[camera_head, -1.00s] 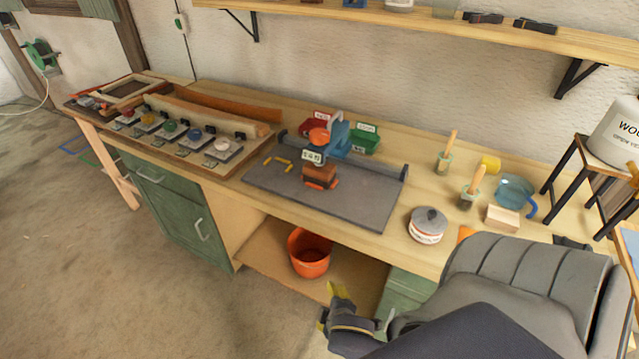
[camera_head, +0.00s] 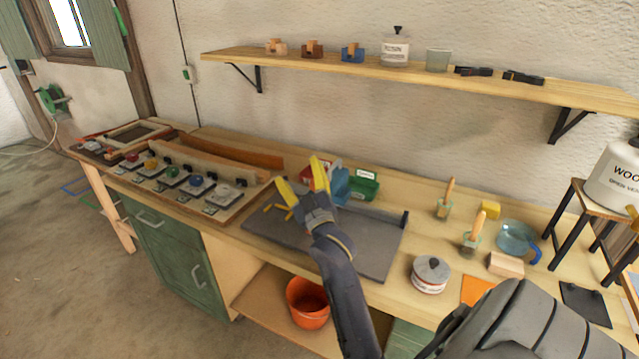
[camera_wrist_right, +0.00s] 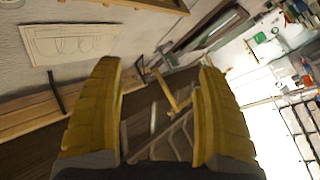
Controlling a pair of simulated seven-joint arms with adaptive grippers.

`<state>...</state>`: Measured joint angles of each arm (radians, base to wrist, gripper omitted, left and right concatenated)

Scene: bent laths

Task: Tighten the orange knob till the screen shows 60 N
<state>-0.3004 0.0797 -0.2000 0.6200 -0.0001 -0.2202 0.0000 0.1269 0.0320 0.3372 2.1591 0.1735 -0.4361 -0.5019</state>
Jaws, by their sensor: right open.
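My right gripper (camera_head: 300,172) is raised over the grey mat (camera_head: 372,258) on the bench, its yellow fingers open and pointing up. In the right wrist view the gripper (camera_wrist_right: 156,72) has its fingers wide apart with nothing between them. In the head view the blue clamp part (camera_head: 341,186) shows just right of the fingers. The orange knob and the screen are hidden behind my gripper and arm, so no reading can be seen.
A green bin (camera_head: 364,187) stands behind the clamp. A row of small coloured pieces on a board (camera_head: 225,210) lies to the left. A lidded pot (camera_head: 431,275), brushes and a blue jug (camera_head: 515,238) stand to the right. A shelf (camera_head: 430,75) runs above. An orange bucket (camera_head: 308,302) sits below.

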